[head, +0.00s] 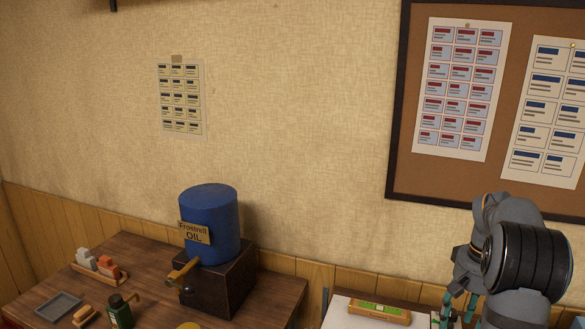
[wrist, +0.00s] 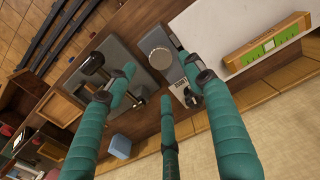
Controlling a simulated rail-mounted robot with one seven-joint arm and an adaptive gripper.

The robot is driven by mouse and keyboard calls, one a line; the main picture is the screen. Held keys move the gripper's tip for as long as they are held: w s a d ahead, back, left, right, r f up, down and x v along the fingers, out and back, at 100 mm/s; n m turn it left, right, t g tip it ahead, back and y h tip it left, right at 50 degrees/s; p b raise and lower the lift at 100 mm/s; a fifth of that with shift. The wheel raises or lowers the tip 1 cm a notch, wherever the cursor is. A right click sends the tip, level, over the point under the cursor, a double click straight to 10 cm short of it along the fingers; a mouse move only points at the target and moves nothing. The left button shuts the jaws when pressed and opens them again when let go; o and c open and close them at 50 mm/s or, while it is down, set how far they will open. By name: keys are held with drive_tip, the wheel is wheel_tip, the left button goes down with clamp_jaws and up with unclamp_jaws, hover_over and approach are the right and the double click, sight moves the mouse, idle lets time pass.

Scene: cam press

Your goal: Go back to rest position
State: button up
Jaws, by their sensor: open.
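My gripper (head: 456,310) is at the lower right of the head view, its teal fingers partly cut off by the bottom edge. In the wrist view my gripper (wrist: 160,85) shows three teal fingers spread apart with nothing between them. Beyond the fingers is a grey machine (wrist: 122,50) with a black lever-like part (wrist: 93,65) and a round metal disc (wrist: 158,57). The fingers hide part of this machine. I cannot tell whether any finger touches it.
A blue oil barrel (head: 210,225) stands on a dark box on the left table (head: 125,260). A grey tray (head: 58,305) and a green bottle (head: 120,312) are near it. A wooden holder with green (head: 378,310) lies on a white surface. A corkboard (head: 400,120) hangs behind my arm.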

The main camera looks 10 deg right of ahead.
wheel_tip(320, 180, down, 8)
drive_tip(key=shift+r, duration=0.2)
drive_tip(key=n+p, duration=0.2)
drive_tip(key=shift+n, duration=0.4)
drive_tip(key=n+p, duration=0.1)
drive_tip(key=n, duration=0.2)
drive_tip(key=shift+r+p, duration=0.1)
drive_tip(key=shift+p, duration=0.3)
drive_tip(key=n+p, duration=0.2)
drive_tip(key=n, duration=0.2)
wheel_tip(320, 180, up, 10)
drive_tip(key=w+d+m+t, duration=0.1)
drive_tip(key=w+d+m, duration=0.1)
drive_tip(key=m, duration=0.1)
drive_tip(key=shift+w+d+h+b, duration=0.15)
drive_tip(key=shift+w+h+b, duration=0.2)
drive_tip(key=shift+h+b, duration=0.1)
